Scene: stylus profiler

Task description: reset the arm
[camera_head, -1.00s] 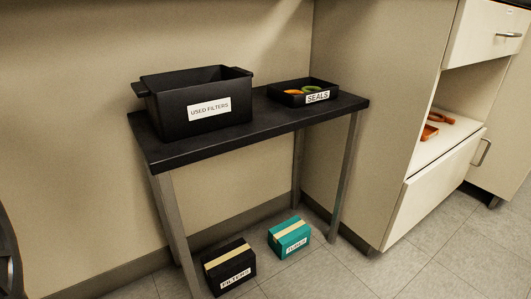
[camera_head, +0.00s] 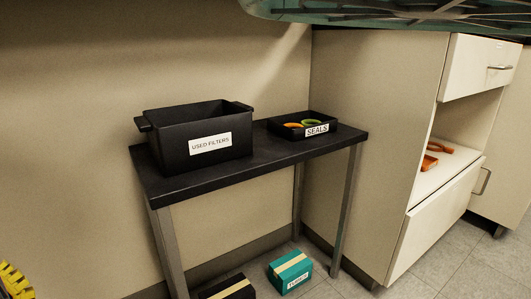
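My gripper is not clearly seen in the head view, so its opening and anything in it cannot be told. A teal-edged form with dark ribs (camera_head: 385,14) cuts across the top right, close to the camera. I cannot tell whether it is part of me. A yellow and black piece (camera_head: 14,281) shows at the bottom left corner, mostly cut off.
A black table (camera_head: 260,160) carries a black USED FILTERS bin (camera_head: 165,143) and a SEALS tray (camera_head: 290,132) with orange and green rings. A teal box (camera_head: 290,272) and a black box (camera_head: 228,290) lie on the floor. A cabinet (camera_head: 375,120) stands right.

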